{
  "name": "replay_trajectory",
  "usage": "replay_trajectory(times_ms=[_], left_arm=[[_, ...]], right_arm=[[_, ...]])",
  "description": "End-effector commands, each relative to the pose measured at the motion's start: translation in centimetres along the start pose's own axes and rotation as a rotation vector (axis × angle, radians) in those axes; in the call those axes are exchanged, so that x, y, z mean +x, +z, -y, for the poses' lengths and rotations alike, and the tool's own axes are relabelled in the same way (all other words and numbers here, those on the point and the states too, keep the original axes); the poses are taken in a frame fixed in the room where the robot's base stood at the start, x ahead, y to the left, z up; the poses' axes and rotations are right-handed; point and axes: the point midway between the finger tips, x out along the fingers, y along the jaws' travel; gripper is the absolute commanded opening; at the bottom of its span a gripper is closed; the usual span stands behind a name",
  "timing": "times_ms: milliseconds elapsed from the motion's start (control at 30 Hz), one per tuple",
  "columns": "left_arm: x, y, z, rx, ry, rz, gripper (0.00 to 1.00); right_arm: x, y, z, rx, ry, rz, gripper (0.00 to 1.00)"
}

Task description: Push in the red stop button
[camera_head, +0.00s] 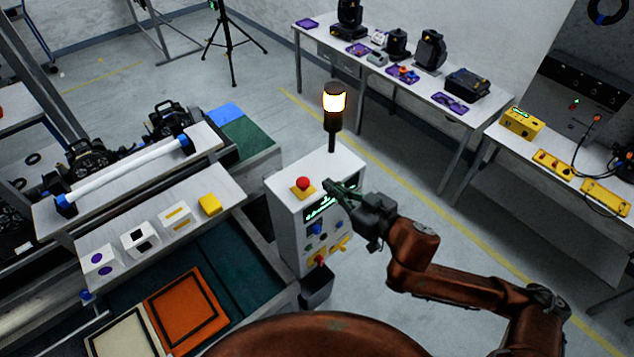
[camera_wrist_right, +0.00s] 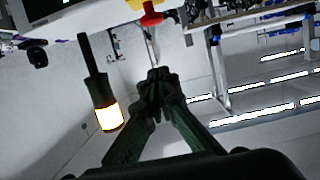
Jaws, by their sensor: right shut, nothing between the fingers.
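The red stop button (camera_head: 303,183) sits on a yellow base on the white top of a control pedestal (camera_head: 290,225). In the right wrist view my right gripper (camera_wrist_right: 158,80) shows closed fingers below the button. My left gripper is not in view.
A lit signal lamp (camera_head: 334,100) stands on a post behind the button. A worktable (camera_head: 225,185) with cubes is at the left. Back tables (camera_head: 400,75) hold stage gear. The pedestal front carries a display and several controls. Open floor lies behind the pedestal.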

Motion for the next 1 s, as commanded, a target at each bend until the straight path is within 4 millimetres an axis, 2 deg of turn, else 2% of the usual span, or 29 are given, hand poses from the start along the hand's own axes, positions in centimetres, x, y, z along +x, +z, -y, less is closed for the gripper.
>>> replay_trajectory(times_ms=[500, 667, 733, 900, 1000], left_arm=[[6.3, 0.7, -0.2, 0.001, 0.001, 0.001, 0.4], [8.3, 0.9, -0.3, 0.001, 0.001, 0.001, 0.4], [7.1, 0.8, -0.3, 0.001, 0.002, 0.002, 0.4], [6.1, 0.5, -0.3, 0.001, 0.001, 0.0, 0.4], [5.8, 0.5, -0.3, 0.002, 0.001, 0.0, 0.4]], right_arm=[[2.5, 0.4, 0.1, 0.0, -0.002, -0.004, 0.0], [5.3, 0.4, 0.1, 0.0, -0.002, -0.003, 0.0], [6.7, -0.1, 0.1, 0.003, -0.001, 0.002, 0.0], [10.0, -0.3, 0.0, 0.0, 0.0, 0.0, 0.0], [10.3, 1.6, 0.0, 0.002, 0.0, 0.005, 0.0]])
